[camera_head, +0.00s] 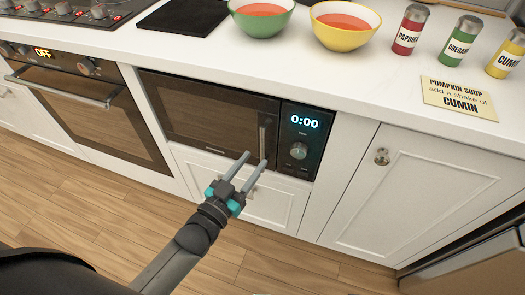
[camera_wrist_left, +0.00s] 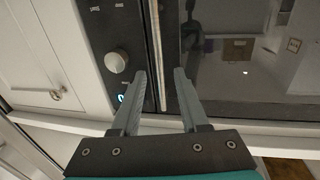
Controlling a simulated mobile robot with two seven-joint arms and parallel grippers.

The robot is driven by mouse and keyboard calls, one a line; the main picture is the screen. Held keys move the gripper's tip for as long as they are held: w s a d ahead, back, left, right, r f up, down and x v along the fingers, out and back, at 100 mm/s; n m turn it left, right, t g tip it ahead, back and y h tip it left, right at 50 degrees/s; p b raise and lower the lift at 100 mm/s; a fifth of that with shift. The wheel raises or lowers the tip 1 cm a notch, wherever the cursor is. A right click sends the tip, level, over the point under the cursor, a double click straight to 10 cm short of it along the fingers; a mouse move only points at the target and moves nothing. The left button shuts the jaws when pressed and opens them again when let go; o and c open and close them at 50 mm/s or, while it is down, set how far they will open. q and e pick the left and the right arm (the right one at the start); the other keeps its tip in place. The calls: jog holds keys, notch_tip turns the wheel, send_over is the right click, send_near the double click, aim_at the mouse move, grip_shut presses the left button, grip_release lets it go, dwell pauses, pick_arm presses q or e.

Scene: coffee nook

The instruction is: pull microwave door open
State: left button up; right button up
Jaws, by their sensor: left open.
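The built-in microwave (camera_head: 220,115) sits under the white counter, its dark door shut. Its upright bar handle (camera_head: 265,132) is at the door's right edge, beside the control panel with a 0:00 display (camera_head: 304,122) and a knob (camera_head: 298,151). My left gripper (camera_head: 256,157) is open at the handle's lower end. In the left wrist view, the handle (camera_wrist_left: 155,45) lines up with the gap between the open fingers (camera_wrist_left: 160,73), with no visible contact. The glossy door (camera_wrist_left: 240,55) lies to its right and the knob (camera_wrist_left: 117,61) to its left. My right gripper is not in view.
An oven (camera_head: 90,105) stands left of the microwave, a white cabinet door (camera_head: 420,190) right of it, a white drawer (camera_head: 270,205) below. Bowls of soup, spice shakers and a note (camera_head: 459,98) are on the counter (camera_head: 240,60). The wooden floor in front looks clear.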

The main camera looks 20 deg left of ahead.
aim_at(261, 152)
pick_arm(q)
jog(key=b+x, duration=0.1)
jog(key=x, duration=0.2)
jog(key=shift+w+d, duration=0.1)
jog(key=shift+w, duration=0.15)
jog(key=shift+x, duration=0.9)
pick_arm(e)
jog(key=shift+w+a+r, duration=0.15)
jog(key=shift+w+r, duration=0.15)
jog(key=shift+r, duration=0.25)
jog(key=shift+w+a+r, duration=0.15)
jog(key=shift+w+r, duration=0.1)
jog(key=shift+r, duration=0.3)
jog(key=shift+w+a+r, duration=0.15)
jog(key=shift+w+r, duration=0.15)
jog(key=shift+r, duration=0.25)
pick_arm(q)
grip_shut()
